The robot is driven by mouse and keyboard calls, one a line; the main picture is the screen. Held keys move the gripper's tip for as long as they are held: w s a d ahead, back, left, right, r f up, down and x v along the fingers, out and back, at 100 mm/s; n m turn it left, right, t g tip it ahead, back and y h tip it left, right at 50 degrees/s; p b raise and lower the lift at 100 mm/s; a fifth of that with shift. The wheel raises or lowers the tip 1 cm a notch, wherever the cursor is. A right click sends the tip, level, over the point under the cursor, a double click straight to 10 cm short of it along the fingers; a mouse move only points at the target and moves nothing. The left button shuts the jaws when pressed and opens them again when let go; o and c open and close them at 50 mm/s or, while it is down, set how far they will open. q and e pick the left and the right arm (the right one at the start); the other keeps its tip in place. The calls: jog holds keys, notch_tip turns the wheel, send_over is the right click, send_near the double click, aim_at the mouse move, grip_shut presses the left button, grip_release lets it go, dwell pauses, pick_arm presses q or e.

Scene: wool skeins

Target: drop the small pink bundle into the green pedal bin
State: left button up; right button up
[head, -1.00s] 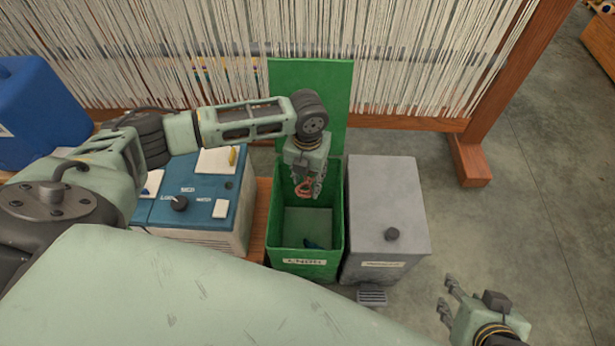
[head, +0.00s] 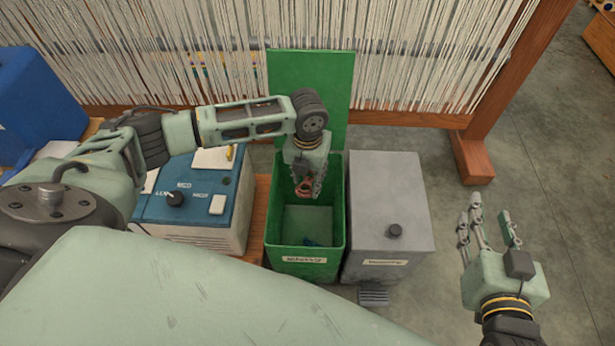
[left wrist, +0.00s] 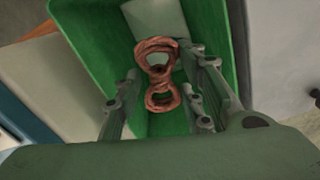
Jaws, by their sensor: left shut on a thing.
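The small pink bundle (head: 304,188), a twisted figure-eight skein, is in my left gripper (head: 308,191). It also shows between the fingers in the left wrist view (left wrist: 159,75). The left gripper is shut on it and points down at the mouth of the green pedal bin (head: 306,251). The bin's lid (head: 312,85) stands upright and open at the back. The green walls surround the bundle in the left wrist view. My right gripper (head: 490,224) is empty and open, with its fingers spread, right of the grey bin.
A grey bin (head: 386,205) with a closed lid and a pedal (head: 374,294) stands close on the right. A blue-topped machine (head: 190,195) is on the left. A loom with hanging threads stands behind. Floor at right is clear.

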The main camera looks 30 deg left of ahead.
aim_at(307, 179)
pick_arm(q)
jog(key=shift+f+b, duration=0.7)
jog(key=shift+b, duration=0.05)
jog(key=shift+f+b, duration=0.65)
jog(key=shift+b, duration=0.2)
pick_arm(e)
notch_tip(307, 179, up, 17)
jog(key=s+a+t+y, duration=0.1)
jog(key=s+t+y, duration=0.1)
jog(key=t, duration=0.7)
jog(key=shift+s+a+t+y, duration=0.15)
jog(key=shift+a+t+y, duration=0.25)
jog(key=shift+y, duration=0.3)
pick_arm(q)
jog(key=o, duration=0.9)
jog(key=shift+c, duration=0.2)
notch_tip(307, 179, up, 12)
jog(key=shift+f, duration=0.1)
